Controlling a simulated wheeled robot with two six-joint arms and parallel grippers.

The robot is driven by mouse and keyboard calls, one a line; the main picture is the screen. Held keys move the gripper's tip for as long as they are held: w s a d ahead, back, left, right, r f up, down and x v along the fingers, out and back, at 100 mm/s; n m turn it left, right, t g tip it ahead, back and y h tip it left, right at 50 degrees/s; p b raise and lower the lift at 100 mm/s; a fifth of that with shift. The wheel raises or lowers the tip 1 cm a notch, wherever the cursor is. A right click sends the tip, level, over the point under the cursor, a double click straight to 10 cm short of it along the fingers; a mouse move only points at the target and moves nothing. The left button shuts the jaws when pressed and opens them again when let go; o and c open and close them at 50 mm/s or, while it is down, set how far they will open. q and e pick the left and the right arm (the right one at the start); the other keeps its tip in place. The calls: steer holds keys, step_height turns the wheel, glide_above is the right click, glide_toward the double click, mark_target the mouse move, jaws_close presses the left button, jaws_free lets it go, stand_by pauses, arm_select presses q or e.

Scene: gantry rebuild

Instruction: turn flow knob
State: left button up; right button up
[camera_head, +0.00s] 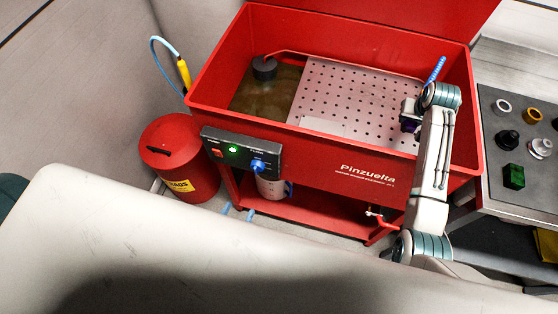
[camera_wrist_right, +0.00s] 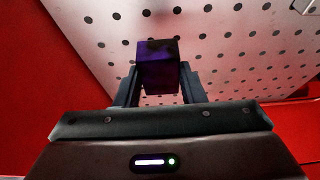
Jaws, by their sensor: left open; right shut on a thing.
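The blue flow knob (camera_head: 258,165) sits on the right part of the dark control panel (camera_head: 243,150) at the front left of the red parts washer. My right gripper (camera_head: 408,114) is over the right side of the washer's basin, well away from the knob. In the right wrist view it (camera_wrist_right: 158,80) is shut on a dark purple block (camera_wrist_right: 157,66) above the perforated plate. My left gripper is not in view.
The red basin (camera_head: 330,139) holds a perforated plate (camera_head: 345,95) and a dark round nozzle (camera_head: 264,66). A blue brush (camera_head: 437,68) is at its right edge. A red bin (camera_head: 179,150) stands left. A grey table (camera_head: 510,105) with several small parts stands right.

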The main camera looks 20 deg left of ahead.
mark_target(255, 172)
arm_select(q)
steer(key=shift+t, duration=0.4)
steer(key=w+r, duration=0.1)
steer(key=w, duration=0.3)
steer(key=w+r, duration=0.1)
steer(key=w, duration=0.3)
steer(key=w+d+r, duration=0.1)
steer(key=w, duration=0.3)
steer(key=shift+w+d, duration=0.1)
steer(key=c, duration=1)
